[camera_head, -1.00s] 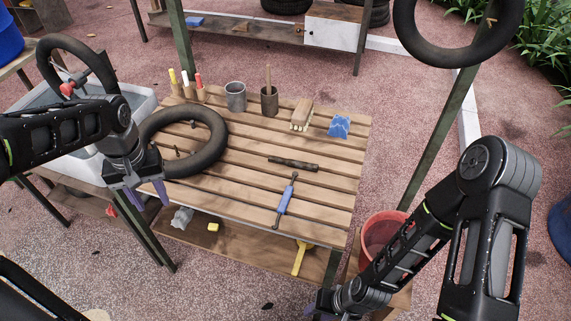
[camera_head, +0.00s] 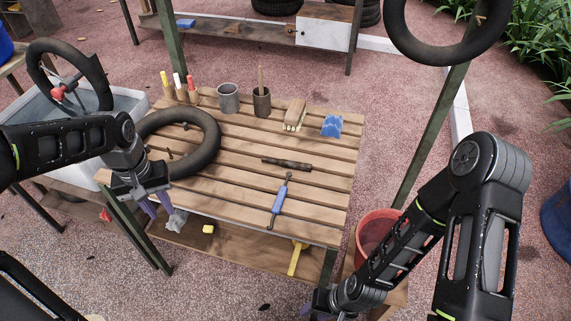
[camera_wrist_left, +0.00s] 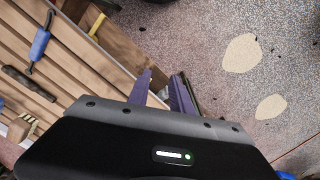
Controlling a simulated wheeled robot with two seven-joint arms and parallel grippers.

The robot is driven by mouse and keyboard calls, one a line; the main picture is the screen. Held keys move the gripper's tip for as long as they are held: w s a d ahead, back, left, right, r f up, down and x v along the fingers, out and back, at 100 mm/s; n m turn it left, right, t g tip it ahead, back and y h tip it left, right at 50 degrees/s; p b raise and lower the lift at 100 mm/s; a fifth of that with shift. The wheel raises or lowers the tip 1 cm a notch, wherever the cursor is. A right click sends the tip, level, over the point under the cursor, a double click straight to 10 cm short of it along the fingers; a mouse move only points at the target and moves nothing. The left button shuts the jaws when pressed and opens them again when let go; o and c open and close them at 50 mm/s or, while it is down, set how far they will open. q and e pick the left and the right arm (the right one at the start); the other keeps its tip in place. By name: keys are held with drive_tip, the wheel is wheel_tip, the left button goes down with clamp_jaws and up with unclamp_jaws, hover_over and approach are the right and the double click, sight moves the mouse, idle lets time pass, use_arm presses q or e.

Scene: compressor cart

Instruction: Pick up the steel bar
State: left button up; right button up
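A dark bar (camera_head: 287,164) lies on the slatted wooden table, right of the black tyre. It also shows in the left wrist view (camera_wrist_left: 28,84). A thin metal rod with a blue grip (camera_head: 279,203) lies just in front of it, and in the left wrist view (camera_wrist_left: 40,43). I cannot tell for sure which of the two is the steel bar. My left gripper (camera_head: 153,209) is at the table's front left edge, away from both. Its purple fingers (camera_wrist_left: 164,86) are apart and empty. My right gripper (camera_head: 321,304) is low at the bottom edge, mostly hidden.
A tyre (camera_head: 186,142), markers, two cups (camera_head: 228,98), a brush (camera_head: 295,113) and a blue cloth-like piece (camera_head: 331,125) are on the table. A lower shelf (camera_head: 240,243) holds a yellow tool (camera_head: 298,258). A red bucket (camera_head: 377,232) stands at the right.

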use_arm(q)
drive_tip(key=d+f+m+h, duration=0.1)
drive_tip(key=d+f+h, duration=0.1)
drive_tip(key=d+f, duration=0.7)
drive_tip(key=s+d+f+h, duration=0.1)
drive_tip(key=s+d+f, duration=1.2)
drive_tip(key=s+f, duration=0.2)
wheel_tip(320, 180, down, 3)
drive_tip(key=shift+d+r+m+h, duration=0.1)
drive_tip(key=shift+d+m+h, duration=0.05)
drive_tip(key=shift+m+h, duration=0.15)
drive_tip(key=shift+w, duration=0.1)
